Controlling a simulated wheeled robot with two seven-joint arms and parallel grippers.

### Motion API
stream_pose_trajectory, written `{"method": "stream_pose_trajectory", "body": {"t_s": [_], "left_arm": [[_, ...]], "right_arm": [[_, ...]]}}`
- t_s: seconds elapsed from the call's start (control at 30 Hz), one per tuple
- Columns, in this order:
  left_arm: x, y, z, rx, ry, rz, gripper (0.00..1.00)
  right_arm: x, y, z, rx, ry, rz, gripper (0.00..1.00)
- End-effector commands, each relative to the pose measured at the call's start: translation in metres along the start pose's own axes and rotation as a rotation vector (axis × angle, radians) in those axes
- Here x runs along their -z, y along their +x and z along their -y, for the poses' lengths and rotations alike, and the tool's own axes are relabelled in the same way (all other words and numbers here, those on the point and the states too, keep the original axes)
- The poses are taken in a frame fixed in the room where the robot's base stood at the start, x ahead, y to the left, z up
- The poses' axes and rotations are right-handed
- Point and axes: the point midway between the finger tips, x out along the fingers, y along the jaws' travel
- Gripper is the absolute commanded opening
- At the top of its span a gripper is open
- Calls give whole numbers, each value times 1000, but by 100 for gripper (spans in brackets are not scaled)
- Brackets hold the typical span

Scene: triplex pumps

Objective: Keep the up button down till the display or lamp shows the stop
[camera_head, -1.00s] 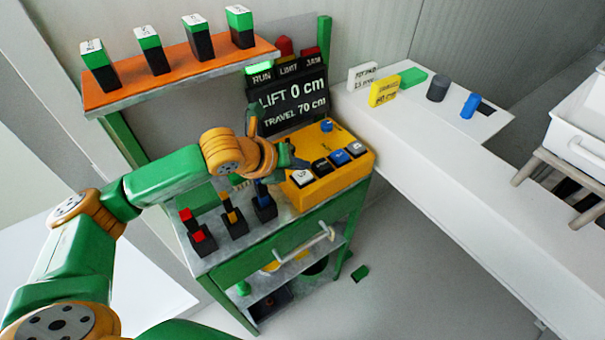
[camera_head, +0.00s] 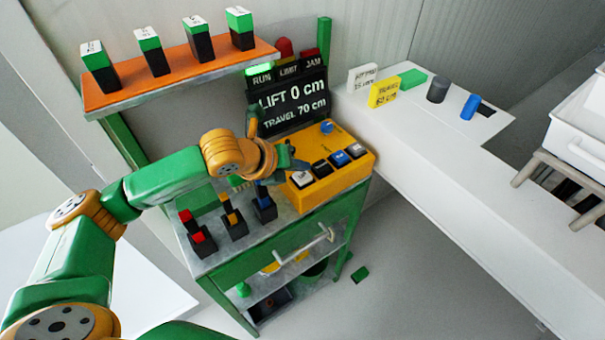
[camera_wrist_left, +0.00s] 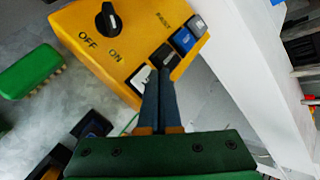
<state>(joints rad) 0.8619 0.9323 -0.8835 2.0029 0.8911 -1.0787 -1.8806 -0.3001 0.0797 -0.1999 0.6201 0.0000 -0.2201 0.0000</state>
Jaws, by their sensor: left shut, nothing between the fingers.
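The yellow control box (camera_head: 338,162) stands on the green-framed cart. Its row of buttons runs white (camera_head: 302,179), black (camera_head: 322,168), blue (camera_head: 340,158) and grey (camera_head: 355,149); their labels are not readable here. My left gripper (camera_head: 290,162) is over the left part of the box. In the left wrist view its shut, empty fingers (camera_wrist_left: 160,74) point at the white button (camera_wrist_left: 143,78) and the black button (camera_wrist_left: 167,57); I cannot tell whether they touch either. The display (camera_head: 292,103) reads LIFT 0 cm and TRAVEL 70 cm. The RUN lamp (camera_head: 260,69) glows green.
A black OFF/ON knob (camera_wrist_left: 108,20) is on the box in the left wrist view. Red, yellow and blue-topped black blocks (camera_head: 202,241) stand at the cart's front left. An orange shelf (camera_head: 180,78) holds several green-black blocks. A white counter (camera_head: 430,160) runs along the right.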

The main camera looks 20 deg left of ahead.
Motion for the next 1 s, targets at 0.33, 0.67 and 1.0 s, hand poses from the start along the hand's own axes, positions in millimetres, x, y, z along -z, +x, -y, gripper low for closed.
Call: {"method": "stream_pose_trajectory", "body": {"t_s": [0.33, 0.67, 1.0], "left_arm": [[0, 0, 0, 0, 0, 0, 0], [1, 1, -1, -1, 0, 0, 0], [5, 6, -4, 0, 0, -1, 0]], "right_arm": [[0, 0, 0, 0, 0, 0, 50], [0, 0, 0, 0, 0, 0, 50], [0, -1, 0, 0, 0, 0, 50]]}}
